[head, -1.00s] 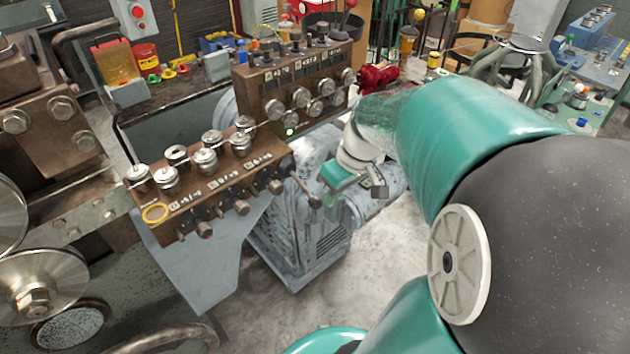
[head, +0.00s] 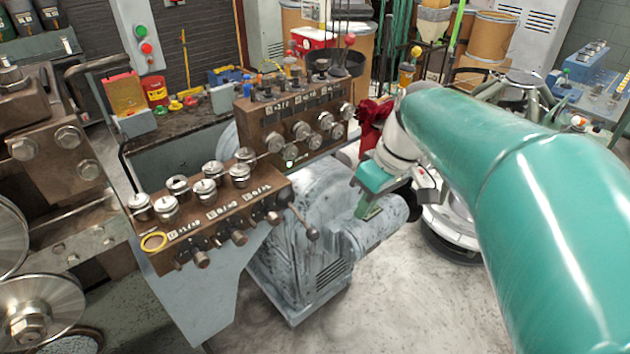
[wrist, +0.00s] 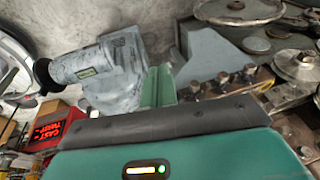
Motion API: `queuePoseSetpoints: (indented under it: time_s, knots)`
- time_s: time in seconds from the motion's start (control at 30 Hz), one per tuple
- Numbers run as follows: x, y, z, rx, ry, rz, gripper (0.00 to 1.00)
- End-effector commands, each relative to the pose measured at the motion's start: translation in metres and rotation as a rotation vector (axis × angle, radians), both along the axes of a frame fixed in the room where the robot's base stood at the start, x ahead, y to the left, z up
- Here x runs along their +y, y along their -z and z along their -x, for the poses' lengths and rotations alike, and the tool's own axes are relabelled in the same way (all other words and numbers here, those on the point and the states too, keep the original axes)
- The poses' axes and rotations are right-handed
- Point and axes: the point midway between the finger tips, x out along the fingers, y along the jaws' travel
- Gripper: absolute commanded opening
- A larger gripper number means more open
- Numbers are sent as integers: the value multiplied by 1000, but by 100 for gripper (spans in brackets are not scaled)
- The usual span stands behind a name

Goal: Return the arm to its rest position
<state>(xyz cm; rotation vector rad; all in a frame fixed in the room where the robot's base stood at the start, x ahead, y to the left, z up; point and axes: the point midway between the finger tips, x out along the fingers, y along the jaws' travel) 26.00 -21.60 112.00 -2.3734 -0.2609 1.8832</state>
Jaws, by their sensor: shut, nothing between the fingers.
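My gripper (head: 366,211) is at the end of my green and white arm, which reaches in from the right in the head view. Its green fingers point down and are together, with nothing between them. In the picture it overlaps the right end of the grey motor housing (head: 318,205); I cannot tell whether they touch. In the wrist view the shut fingers (wrist: 158,84) show as a green bar beyond the dark-edged palm. The speckled grey motor (wrist: 108,68) lies beyond them.
The spring coiler's brown roller blocks (head: 215,205) stand left of my gripper, with a ball-ended lever (head: 311,233) sticking out. A red machine part (head: 372,118) is behind my wrist. Drums (head: 492,40) and a workbench (head: 590,90) stand farther back. The floor (head: 400,290) below my arm is clear.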

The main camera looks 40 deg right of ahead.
Motion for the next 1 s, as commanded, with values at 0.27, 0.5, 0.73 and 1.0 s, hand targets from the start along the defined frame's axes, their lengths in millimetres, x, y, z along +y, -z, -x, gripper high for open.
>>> queuePoseSetpoints:
  time_s: [0.27, 0.5, 0.73, 1.0]
  knots:
    - [0, 0, 2, 0, 0, 0, 0]
    - [2, 0, 0, -1, -1, 2, 0]
    - [80, 0, -26, -53, 10, 78, 0]
    - [199, 8, -29, -225, 72, 171, 0]
